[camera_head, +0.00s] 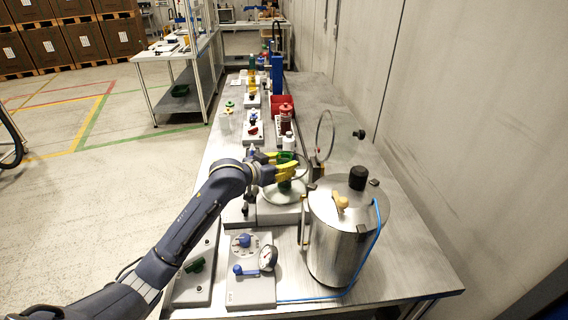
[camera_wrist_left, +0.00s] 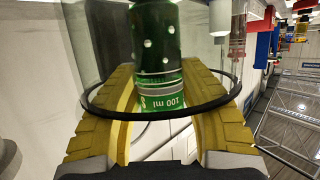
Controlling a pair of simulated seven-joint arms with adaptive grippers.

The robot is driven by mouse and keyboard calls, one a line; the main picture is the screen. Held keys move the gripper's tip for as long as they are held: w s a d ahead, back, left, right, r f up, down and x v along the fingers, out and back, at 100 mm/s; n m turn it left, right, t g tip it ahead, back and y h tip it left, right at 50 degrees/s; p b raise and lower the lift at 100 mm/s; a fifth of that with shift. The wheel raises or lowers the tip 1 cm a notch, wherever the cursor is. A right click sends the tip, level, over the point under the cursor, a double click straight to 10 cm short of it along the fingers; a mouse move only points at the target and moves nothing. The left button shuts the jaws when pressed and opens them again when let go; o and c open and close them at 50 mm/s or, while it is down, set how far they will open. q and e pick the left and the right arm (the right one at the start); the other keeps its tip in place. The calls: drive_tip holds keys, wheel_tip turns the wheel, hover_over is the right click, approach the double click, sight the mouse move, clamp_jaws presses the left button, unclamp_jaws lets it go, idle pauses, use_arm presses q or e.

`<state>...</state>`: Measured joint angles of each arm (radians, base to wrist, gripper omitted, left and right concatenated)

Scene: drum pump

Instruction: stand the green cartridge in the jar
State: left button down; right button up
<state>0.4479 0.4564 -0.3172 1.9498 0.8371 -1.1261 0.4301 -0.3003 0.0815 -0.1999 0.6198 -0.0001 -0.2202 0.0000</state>
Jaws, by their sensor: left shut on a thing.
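The green cartridge (camera_head: 286,172) is held roughly upright between the yellow fingers of my left gripper (camera_head: 285,169). In the left wrist view the cartridge (camera_wrist_left: 158,50) shows pale dots and a "100 ml" label close to the fingers (camera_wrist_left: 157,105). The clear glass jar (camera_head: 302,182) is around it; the jar's dark rim (camera_wrist_left: 235,88) encircles the cartridge and the fingertips. The cartridge's far part is inside the jar's mouth. My right gripper is out of view.
A round glass lid (camera_head: 325,135) stands open right behind the jar. A large steel vessel (camera_head: 338,245) with a blue hose is close at front right. A gauge panel (camera_head: 250,272) is in front. Bottles and a red bin (camera_head: 283,101) stand farther back.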

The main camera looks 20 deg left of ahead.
use_arm(q)
drive_tip(key=shift+f, duration=0.4)
